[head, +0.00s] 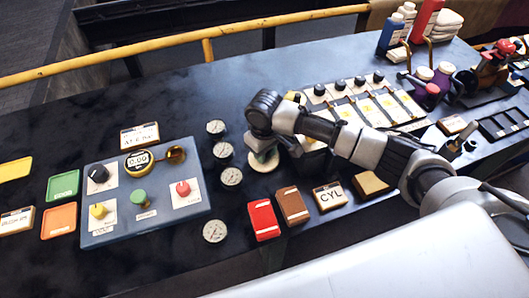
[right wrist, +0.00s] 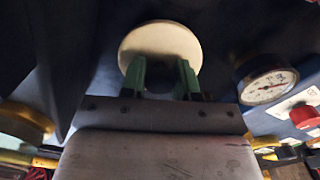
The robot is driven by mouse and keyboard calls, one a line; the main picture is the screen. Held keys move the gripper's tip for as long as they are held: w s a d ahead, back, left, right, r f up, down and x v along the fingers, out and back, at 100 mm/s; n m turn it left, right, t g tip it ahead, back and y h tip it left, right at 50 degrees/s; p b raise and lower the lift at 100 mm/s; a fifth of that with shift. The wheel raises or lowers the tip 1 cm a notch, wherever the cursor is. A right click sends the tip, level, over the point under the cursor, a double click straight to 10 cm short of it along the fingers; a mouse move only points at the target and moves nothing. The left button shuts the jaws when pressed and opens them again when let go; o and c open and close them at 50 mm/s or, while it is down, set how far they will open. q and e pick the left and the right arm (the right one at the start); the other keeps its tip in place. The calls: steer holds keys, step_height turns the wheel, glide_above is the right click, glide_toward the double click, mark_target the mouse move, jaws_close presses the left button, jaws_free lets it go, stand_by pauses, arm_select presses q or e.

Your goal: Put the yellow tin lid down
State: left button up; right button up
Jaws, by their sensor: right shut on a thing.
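My right gripper (head: 263,148) reaches in from the right, pointing down over the dark bench. In the right wrist view its green fingertips (right wrist: 160,78) are shut on a round, pale cream disc, which I take to be the yellow tin lid (right wrist: 160,45). In the head view the lid (head: 264,162) shows below the gripper, partly hidden by it. I cannot tell whether the lid touches the bench. My left gripper is not in view.
A column of round gauges (head: 231,177) stands just left of the lid, and a blue control panel (head: 150,225) farther left. Red (head: 264,220) and brown (head: 292,206) blocks and a CYL box (head: 329,197) lie in front. Yellow (head: 15,168), green (head: 63,185) and orange (head: 59,220) trays lie far left.

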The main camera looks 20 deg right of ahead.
steer(key=shift+f, duration=0.7)
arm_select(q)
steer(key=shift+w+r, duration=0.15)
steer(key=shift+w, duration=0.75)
arm_select(e)
steer(key=o, duration=0.9)
steer(key=shift+f, duration=0.15)
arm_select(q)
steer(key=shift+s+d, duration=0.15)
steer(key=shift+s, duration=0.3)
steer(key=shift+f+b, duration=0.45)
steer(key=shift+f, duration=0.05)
arm_select(e)
step_height(320, 180, up, 12)
steer(key=shift+r, duration=0.2)
